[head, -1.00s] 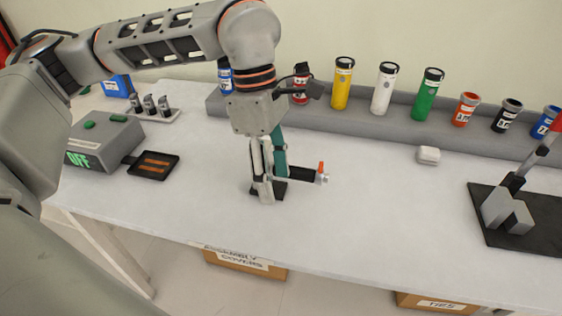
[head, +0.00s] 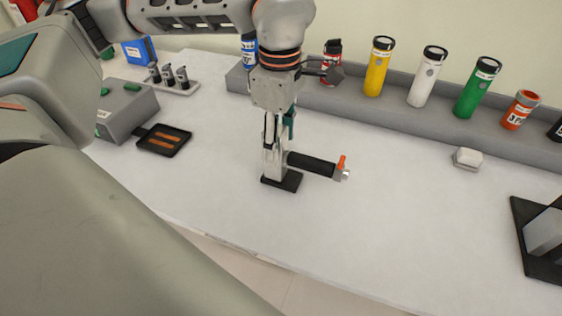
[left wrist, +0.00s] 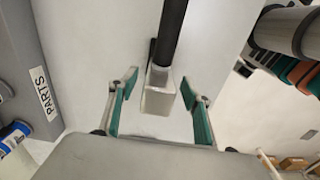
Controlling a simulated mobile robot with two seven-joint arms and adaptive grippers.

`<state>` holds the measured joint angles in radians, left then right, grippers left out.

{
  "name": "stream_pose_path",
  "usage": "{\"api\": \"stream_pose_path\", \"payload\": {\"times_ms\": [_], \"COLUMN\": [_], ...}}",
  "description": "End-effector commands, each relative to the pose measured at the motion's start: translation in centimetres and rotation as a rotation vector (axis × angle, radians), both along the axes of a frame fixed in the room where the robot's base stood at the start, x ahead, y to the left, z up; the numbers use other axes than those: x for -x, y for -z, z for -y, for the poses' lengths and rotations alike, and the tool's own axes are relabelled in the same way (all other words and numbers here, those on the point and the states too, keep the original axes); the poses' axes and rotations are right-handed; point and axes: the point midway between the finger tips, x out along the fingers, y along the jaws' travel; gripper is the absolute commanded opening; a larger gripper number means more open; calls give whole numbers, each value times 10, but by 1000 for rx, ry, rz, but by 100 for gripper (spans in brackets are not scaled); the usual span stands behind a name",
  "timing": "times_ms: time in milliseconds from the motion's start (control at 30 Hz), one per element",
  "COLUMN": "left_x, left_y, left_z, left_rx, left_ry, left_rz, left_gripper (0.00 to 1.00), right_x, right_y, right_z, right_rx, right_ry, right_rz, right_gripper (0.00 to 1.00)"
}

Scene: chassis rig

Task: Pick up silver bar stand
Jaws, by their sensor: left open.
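The silver bar stand (head: 276,165) stands upright on the table, with a silver post on a black foot. A black bar (head: 312,164) runs right from the post to a silver end with an orange lever. My left gripper (head: 279,132) comes down over the post from above. In the left wrist view, the gripper (left wrist: 160,84) is open, its green-padded fingers apart on both sides of the silver stand (left wrist: 158,100), with gaps showing. The gripper hides the post's upper part in the head view. My right gripper is not in view.
A grey rack of coloured bottles (head: 420,116) lines the table's back. A white block (head: 467,158) lies at right, near a black-based fixture (head: 540,262). A grey box (head: 127,112) and black tray (head: 164,140) sit at left. The table's middle front is clear.

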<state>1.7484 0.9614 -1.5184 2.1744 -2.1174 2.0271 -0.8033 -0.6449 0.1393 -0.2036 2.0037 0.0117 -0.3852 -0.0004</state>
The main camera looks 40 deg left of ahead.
Motion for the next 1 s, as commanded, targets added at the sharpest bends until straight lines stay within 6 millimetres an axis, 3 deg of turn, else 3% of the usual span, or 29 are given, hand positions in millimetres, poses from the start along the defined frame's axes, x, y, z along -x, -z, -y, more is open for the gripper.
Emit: {"api": "stream_pose_path", "payload": {"times_ms": [167,400,433,600,1000], "left_x": [1,0,0,0,0], "left_y": [27,29,29,29,25], "left_z": [0,0,0,0,1], "left_rx": [0,0,0,0,1], "left_ry": [0,0,0,0,0], "left_rz": [-4,0,0,0,2], "left_gripper": [49,49,46,2,0], "right_x": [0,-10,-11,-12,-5], "right_y": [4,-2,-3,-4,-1], "right_z": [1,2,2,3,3], "right_rx": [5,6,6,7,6], "right_ry": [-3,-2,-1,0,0], "right_rz": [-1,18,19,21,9], "right_gripper": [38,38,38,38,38]}}
